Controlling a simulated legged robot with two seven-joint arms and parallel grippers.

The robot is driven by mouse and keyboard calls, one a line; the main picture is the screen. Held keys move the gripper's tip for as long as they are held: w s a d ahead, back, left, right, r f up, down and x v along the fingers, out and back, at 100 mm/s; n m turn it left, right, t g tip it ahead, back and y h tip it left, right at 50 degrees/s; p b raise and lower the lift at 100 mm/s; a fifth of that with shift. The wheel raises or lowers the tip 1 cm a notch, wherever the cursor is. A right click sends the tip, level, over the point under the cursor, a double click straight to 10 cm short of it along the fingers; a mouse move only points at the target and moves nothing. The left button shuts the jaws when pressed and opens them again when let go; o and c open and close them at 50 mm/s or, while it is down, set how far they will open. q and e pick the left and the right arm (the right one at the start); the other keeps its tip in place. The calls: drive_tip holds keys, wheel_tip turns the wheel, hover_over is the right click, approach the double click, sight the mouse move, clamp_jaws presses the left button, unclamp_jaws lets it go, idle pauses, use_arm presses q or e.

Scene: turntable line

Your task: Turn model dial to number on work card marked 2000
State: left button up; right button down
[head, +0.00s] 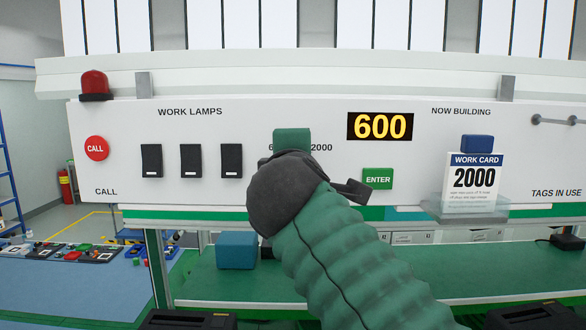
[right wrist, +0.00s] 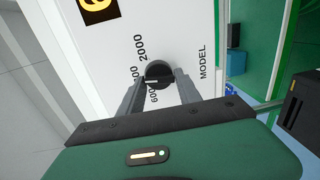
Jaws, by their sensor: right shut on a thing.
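The model dial (right wrist: 158,70) is a black round knob on the white panel, with 600, a partly hidden number and 2000 printed around it. My right gripper (right wrist: 160,79) is shut on the dial, one finger on each side. A pale pointer mark shows on the knob near the 600 side. In the head view my right arm hides the dial. The yellow display (head: 380,126) reads 600. The work card (head: 474,184) reads 2000 and stands in a clear holder (head: 466,208) at the right. My left gripper is not in view.
A green ENTER button (head: 378,179) sits right of my arm, below the display. Three black lamp switches (head: 191,161) and a red CALL button (head: 95,148) are to the left. A blue box (head: 236,250) stands on the green shelf below.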

drive_tip(key=m+b, duration=0.2)
drive_tip(key=m, duration=0.3)
drive_tip(key=m+y+b, duration=0.1)
drive_tip(key=m+b, duration=0.1)
drive_tip(key=m, duration=0.4)
drive_tip(key=shift+d+f, duration=0.15)
drive_tip(key=shift+f, duration=0.05)
idle(0.5)
drive_tip(key=c, duration=0.9)
unclamp_jaws()
drive_tip(key=shift+c, duration=0.2)
drive_tip(key=shift+o, duration=0.3)
drive_tip(key=shift+d+r, duration=0.1)
drive_tip(key=shift+r, duration=0.05)
